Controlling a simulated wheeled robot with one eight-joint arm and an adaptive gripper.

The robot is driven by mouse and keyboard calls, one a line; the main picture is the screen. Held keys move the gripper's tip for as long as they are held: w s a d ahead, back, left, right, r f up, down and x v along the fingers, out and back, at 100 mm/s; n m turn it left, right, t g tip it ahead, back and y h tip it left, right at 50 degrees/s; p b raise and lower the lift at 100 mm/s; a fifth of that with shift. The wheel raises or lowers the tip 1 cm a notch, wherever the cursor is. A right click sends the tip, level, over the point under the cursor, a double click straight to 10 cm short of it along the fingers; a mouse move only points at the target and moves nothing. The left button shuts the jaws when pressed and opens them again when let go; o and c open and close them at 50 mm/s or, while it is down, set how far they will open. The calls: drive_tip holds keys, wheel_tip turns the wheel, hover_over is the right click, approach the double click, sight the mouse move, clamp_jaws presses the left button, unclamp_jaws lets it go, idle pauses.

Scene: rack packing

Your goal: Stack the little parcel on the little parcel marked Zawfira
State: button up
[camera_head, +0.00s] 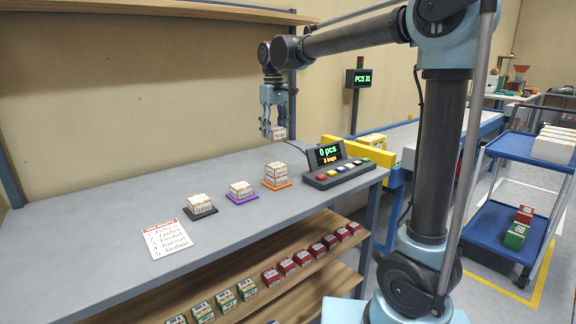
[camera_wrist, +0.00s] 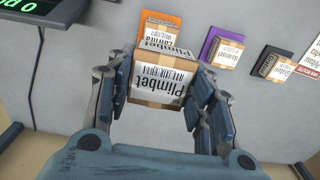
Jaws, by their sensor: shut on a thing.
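My gripper (camera_head: 276,128) is shut on a little tan parcel (camera_wrist: 163,80) with white labels reading Plimbet, held in the air above the bench's far part. The held parcel also shows in the head view (camera_head: 278,133), partly covered by the fingers. On an orange mat (camera_head: 289,184) stands a tall tan-and-white parcel or stack (camera_head: 276,173), which looks taller than its neighbours. In the wrist view its label (camera_wrist: 163,36) lies beyond the held parcel, which hides part of it; I cannot read Zawfira surely. The held parcel is apart from it.
Parcels stand on a purple mat (camera_head: 241,190) and a black mat (camera_head: 200,206). A printed list (camera_head: 167,239) lies at the bench's front left. A button console with display (camera_head: 336,172) stands right of the orange mat. The bench's left part is clear.

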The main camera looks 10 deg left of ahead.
sight(276, 165)
drive_tip(key=shift+w+d+f, duration=0.1)
drive_tip(key=shift+f, duration=0.25)
wheel_tip(276, 165, down, 4)
drive_tip(key=shift+d, duration=0.1)
drive_tip(key=shift+f, duration=2.6)
drive_tip(key=o, duration=1.1)
drive_tip(key=shift+f, duration=0.1)
